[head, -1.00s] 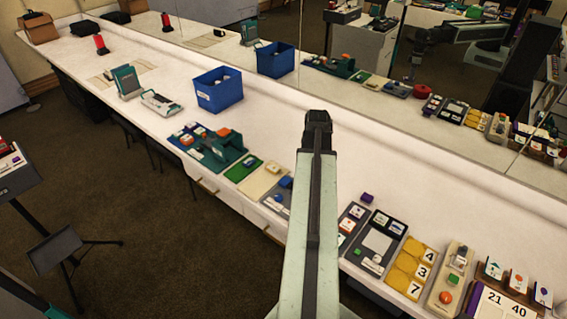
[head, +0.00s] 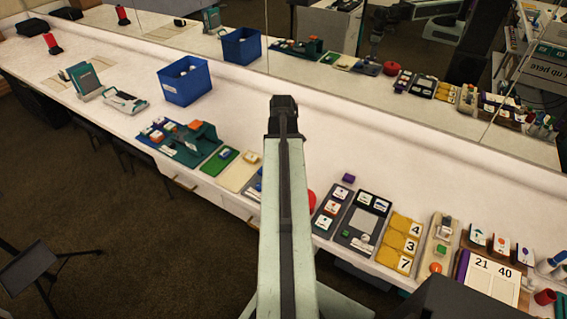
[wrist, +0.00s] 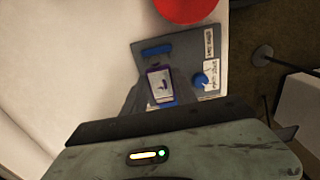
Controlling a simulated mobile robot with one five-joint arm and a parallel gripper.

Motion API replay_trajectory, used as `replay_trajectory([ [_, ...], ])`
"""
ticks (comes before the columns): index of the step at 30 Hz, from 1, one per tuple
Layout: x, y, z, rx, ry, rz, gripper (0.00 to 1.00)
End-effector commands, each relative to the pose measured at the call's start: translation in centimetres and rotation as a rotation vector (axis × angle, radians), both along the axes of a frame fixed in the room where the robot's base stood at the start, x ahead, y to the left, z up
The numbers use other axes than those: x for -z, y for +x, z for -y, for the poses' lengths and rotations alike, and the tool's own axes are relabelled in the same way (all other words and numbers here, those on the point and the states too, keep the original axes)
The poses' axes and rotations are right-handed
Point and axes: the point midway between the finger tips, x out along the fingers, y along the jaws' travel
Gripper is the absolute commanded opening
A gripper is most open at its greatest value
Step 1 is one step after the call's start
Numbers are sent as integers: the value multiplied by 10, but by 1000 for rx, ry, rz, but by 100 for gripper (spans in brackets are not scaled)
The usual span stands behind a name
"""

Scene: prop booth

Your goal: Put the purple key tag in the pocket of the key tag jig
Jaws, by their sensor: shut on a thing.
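My gripper (head: 284,104) shows at the end of my arm in the head view, over the white counter. In the wrist view it is shut on the purple key tag (wrist: 159,70), which has a purple rim and a pale face with a dark mark. A grey board with blue parts and white labels, apparently the key tag jig (wrist: 207,45), lies below and behind the tag in the wrist view. In the head view, the board (head: 252,193) is partly hidden by my arm. I cannot make out its pocket clearly, nor whether the tag touches the board.
A red round object (wrist: 187,8) is beside the board. On the counter, a green board (head: 220,160) and cream board (head: 238,176) stand left of my arm. A blue bin (head: 184,84) is farther back. A small purple block (head: 348,178) lies right. A mirror runs behind.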

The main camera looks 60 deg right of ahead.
Motion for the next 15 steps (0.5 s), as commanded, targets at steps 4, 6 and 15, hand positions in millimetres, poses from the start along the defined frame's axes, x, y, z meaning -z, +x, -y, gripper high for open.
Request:
replay_trajectory([
  [4, 10, 0, 0, 2, 0, 0, 0],
  [6, 16, 0, 0, 3, 0, 0, 0],
  [15, 51, -1, 0, 4, 0, 0, 0],
])
